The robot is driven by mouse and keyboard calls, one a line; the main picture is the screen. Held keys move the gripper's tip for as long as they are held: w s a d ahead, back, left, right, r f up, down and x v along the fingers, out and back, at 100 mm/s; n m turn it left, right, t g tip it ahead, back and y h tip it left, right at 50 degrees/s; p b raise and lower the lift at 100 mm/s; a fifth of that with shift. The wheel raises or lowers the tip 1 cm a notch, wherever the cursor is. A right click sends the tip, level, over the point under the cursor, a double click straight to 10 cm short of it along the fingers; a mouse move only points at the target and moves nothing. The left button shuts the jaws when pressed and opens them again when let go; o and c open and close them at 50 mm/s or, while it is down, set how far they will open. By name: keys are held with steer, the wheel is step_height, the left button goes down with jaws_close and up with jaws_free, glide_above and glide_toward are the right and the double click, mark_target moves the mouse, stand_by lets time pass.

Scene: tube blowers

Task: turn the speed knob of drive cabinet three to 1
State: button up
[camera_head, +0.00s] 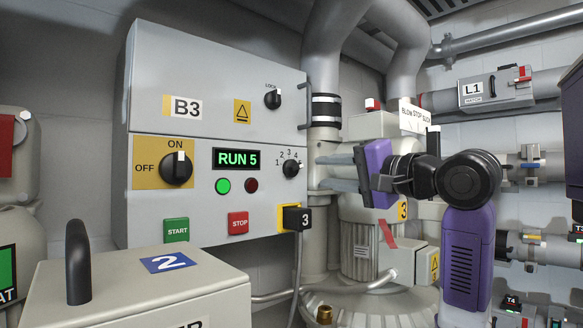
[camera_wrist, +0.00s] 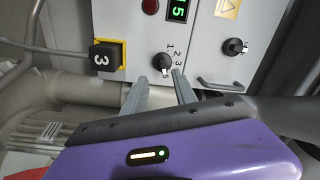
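Drive cabinet three (camera_head: 215,80) is a grey box marked B3. Its speed knob (camera_head: 291,168) is a small black dial with a numbered scale around its top, at the right of the front. The knob's white mark points toward the high end of the scale. The green display (camera_head: 237,158) reads RUN 5. My gripper (camera_head: 320,172) is open and empty, to the right of the knob and apart from it, fingers pointing toward the cabinet. In the wrist view the speed knob (camera_wrist: 162,62) is just beyond and between the two fingertips (camera_wrist: 160,77).
The cabinet also carries the OFF/ON switch (camera_head: 176,168), green START (camera_head: 175,230) and red STOP (camera_head: 238,222) buttons, a LOCK knob (camera_head: 272,98) and a black plug (camera_head: 296,218) marked 3. A grey box marked 2 (camera_head: 130,285) stands in front. Pipes and a blower (camera_head: 360,240) are at right.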

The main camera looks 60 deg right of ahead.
mark_target(297, 168)
steer(key=shift+r+p+x, duration=0.15)
steer(key=shift+p+x, duration=0.55)
steer(key=shift+x, duration=1.2)
steer(key=shift+r+p+x, duration=0.2)
steer(key=shift+p+x, duration=0.45)
steer(key=shift+x, duration=1.2)
jaws_close()
